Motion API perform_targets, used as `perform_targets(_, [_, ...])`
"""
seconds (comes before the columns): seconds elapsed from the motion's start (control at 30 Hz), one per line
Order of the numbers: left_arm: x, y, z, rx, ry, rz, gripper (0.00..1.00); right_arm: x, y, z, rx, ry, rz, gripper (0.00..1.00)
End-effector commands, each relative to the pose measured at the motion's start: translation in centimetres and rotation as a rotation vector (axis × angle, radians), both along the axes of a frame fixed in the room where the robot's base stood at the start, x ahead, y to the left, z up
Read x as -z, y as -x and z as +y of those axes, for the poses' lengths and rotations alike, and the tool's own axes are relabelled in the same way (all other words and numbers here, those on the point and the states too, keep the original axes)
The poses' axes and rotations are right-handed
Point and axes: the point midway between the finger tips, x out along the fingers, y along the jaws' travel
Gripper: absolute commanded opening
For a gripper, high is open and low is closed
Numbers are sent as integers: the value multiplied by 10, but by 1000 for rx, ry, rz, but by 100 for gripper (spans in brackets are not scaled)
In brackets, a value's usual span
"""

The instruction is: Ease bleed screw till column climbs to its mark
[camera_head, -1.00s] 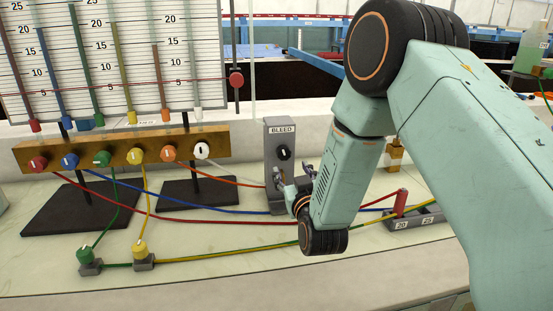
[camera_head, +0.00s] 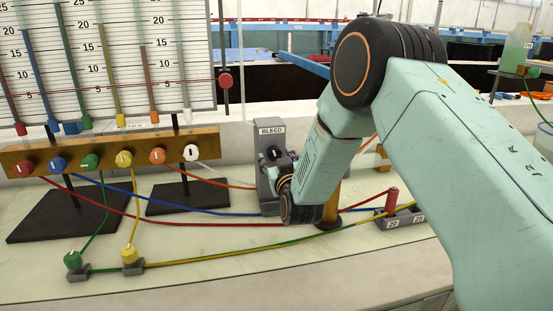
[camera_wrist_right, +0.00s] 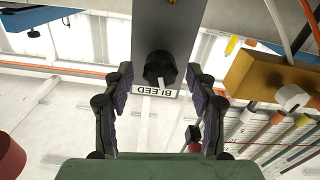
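The bleed screw is a black knob (camera_head: 273,153) with a white pointer line, on an upright grey block labelled BLEED (camera_head: 270,131). In the right wrist view the knob (camera_wrist_right: 160,66) sits between the two finger pads of my right gripper (camera_wrist_right: 159,76). The gripper is open, with a gap showing on each side of the knob. In the head view my right gripper (camera_head: 281,165) is at the knob and partly covers the block. Coloured columns, including a green one (camera_head: 70,60) and a yellow one (camera_head: 112,75), stand before a numbered scale board (camera_head: 135,50). My left gripper is out of view.
A brass manifold (camera_head: 110,150) with several coloured knobs stands on black bases left of the block. Coloured hoses cross the bench (camera_head: 210,255). A red slider (camera_head: 225,78) is on a rod beside the board.

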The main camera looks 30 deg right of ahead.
Motion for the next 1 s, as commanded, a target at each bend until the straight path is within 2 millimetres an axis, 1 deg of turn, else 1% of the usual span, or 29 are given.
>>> perform_targets(0.03, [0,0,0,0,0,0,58,0,0,0,0,0,0,53])
perform_targets(0.07, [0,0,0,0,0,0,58,0,0,0,0,0,0,50])
perform_targets(0.6, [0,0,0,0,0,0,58,0,0,0,0,0,0,4])
perform_targets(0.77, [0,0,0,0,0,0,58,0,0,0,0,-30,-8,4])
perform_targets(1.0, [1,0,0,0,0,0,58,0,0,0,0,-224,-58,4])
